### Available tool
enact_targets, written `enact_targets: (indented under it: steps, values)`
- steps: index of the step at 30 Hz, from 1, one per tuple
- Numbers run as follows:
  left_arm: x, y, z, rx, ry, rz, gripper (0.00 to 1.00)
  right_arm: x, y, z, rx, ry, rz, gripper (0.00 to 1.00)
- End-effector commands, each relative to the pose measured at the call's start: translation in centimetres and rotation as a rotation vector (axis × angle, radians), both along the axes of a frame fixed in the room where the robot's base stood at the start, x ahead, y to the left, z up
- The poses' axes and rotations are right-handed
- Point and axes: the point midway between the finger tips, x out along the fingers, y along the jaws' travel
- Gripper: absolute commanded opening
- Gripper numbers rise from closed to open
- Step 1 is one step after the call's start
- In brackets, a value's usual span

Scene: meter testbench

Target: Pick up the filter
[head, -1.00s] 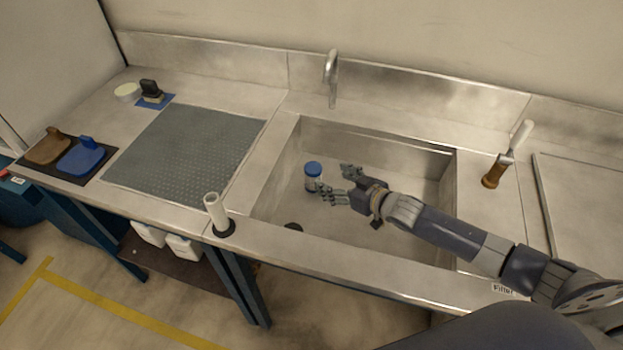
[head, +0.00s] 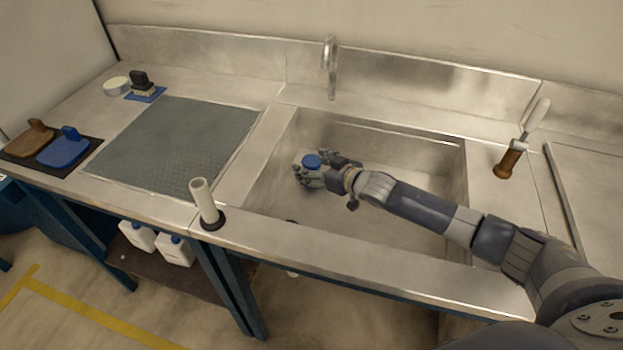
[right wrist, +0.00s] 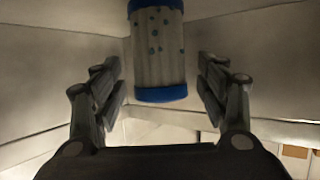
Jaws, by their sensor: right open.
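The filter (head: 312,161) is a small cylinder with blue end caps, in the sink at its left side. In the right wrist view the filter (right wrist: 158,50) has a pale body with blue-green dots and stands between the two fingers, with a gap on each side. My right gripper (head: 312,172) reaches into the sink from the right, its fingers around the filter. In the right wrist view my right gripper (right wrist: 162,85) is open. The fingers hide most of the filter's body in the head view. My left gripper is not in view.
The sink (head: 375,125) has steel walls close around my right gripper, with a faucet (head: 330,68) behind. A white upright tube (head: 205,200) stands at the front left rim. A grey mat (head: 175,145) lies left.

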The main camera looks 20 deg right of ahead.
Motion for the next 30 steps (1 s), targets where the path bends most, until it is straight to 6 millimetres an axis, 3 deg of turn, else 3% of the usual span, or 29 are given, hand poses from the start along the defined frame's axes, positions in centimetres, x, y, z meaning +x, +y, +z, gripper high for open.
enact_targets:
  steps: [2, 11, 12, 19, 30]
  values:
    - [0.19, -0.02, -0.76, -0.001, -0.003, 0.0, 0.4, 0.5, 0.19, -0.4, 0.0, -0.001, -0.001, 0.67]
    - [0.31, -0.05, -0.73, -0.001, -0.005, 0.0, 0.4, 0.73, 0.32, -0.27, 0.0, 0.001, 0.0, 0.67]
    - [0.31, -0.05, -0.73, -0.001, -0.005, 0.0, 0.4, 0.73, 0.32, -0.28, 0.0, 0.001, 0.0, 0.65]
    - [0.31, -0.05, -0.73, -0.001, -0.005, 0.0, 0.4, 0.72, 0.31, -0.29, -0.001, 0.001, -0.001, 0.15]
    - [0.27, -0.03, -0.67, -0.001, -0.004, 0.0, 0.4, 0.8, 0.25, 0.49, 0.0, -0.002, -0.001, 0.11]
